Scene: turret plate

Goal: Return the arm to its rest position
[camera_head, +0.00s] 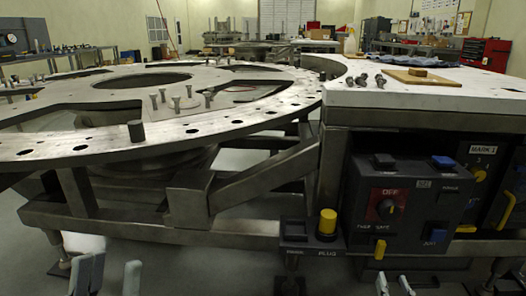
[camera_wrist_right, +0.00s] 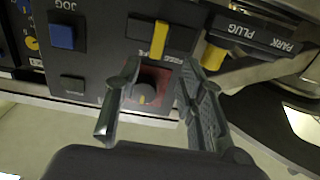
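My right gripper (camera_head: 394,284) shows only its fingertips at the bottom edge of the head view, below the dark control box (camera_head: 361,222). In the right wrist view my right gripper (camera_wrist_right: 160,78) has its two fingers apart with nothing held. The knob (camera_wrist_right: 144,93) on its red plate shows between the fingers; I cannot tell how far beyond them it is. In the head view this knob (camera_head: 387,208) sits under the word OFF. My left gripper (camera_head: 109,270) is at the bottom left, fingers apart and empty, below the table frame.
A large round metal plate (camera_head: 230,122) with bolts lies on a steel frame. A white worktop (camera_head: 420,98) with bolts and a wooden board is at right. A yellow plug (camera_head: 327,221) and yellow lever (camera_head: 380,249) stick out near the box.

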